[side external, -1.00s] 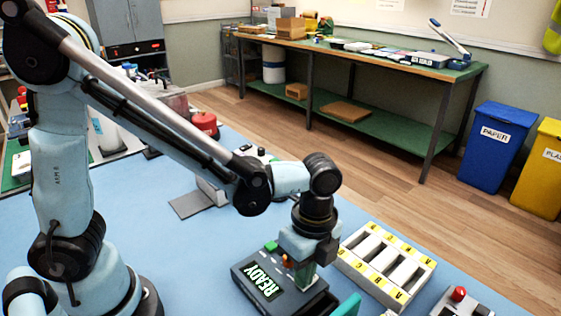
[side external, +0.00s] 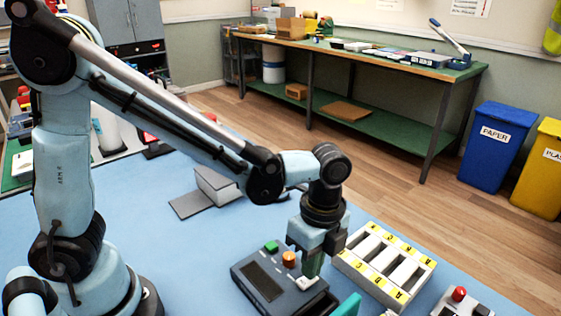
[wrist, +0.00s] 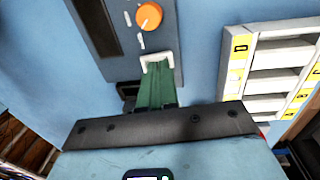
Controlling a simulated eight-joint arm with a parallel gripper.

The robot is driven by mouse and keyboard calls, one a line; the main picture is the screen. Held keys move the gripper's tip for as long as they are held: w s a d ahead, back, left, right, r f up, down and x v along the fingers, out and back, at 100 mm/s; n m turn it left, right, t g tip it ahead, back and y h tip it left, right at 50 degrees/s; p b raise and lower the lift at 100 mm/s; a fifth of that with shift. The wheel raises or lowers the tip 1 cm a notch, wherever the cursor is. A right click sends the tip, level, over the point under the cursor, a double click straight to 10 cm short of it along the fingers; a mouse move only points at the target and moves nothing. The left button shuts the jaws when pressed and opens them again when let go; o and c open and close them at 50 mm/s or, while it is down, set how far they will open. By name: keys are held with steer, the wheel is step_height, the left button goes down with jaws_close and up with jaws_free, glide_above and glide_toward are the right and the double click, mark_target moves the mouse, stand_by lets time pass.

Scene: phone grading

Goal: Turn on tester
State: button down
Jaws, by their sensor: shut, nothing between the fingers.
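The tester is a dark grey box (side external: 288,277) on the blue table in the side view; its body (wrist: 113,62) also shows at the top of the wrist view. It has a dark, blank display (side external: 263,281), a green button (side external: 271,246), an orange knob (side external: 289,258) and a white switch-like part (side external: 306,283). My gripper (side external: 312,272) is shut and empty over the tester's right side. In the wrist view its green fingertips (wrist: 157,74) are right at the white part (wrist: 157,61), below the orange knob (wrist: 149,16); I cannot tell if they touch.
A white sorting rack (side external: 385,262) with yellow lettered labels stands close to the right of the tester. A box with a red button (side external: 459,294) is farther right. A teal object (side external: 347,304) is near the front edge. A grey-white stand (side external: 215,188) is behind, with clear table between.

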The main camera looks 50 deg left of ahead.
step_height(320, 180, up, 13)
steer(key=w, duration=0.2)
stand_by(0.4)
steer(key=shift+s+r+g, duration=0.1)
steer(key=shift+s+g, duration=0.2)
steer(key=shift+s, duration=0.45)
steer(key=f, duration=0.4)
steer(key=s+f, duration=0.1)
steer(key=f, duration=0.4)
steer(key=s+f, duration=0.1)
steer(key=f, duration=0.3)
steer(key=shift+f, duration=0.4)
